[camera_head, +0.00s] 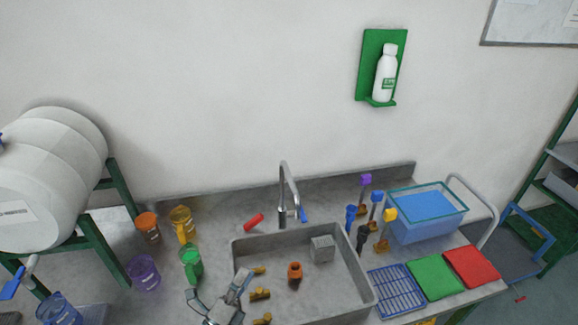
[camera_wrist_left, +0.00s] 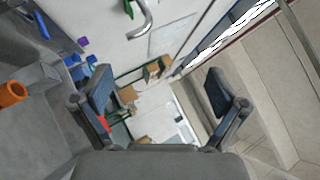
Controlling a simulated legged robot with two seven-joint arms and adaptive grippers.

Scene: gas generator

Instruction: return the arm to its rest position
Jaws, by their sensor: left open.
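My left gripper (camera_head: 218,288) is at the bottom of the head view, over the left front edge of the sink. Its two fingers are spread apart with nothing between them. In the left wrist view the same gripper (camera_wrist_left: 160,92) shows both fingers wide apart and empty. My right gripper is in neither view.
The sink (camera_head: 335,268) holds an orange fitting (camera_head: 294,271), brass pieces and a grey block. A green mug (camera_head: 191,262), yellow mug (camera_head: 182,222) and purple cup (camera_head: 144,273) stand left. A blue water tank (camera_head: 426,216), blue rack (camera_head: 397,291) and faucet (camera_head: 285,200) also stand here.

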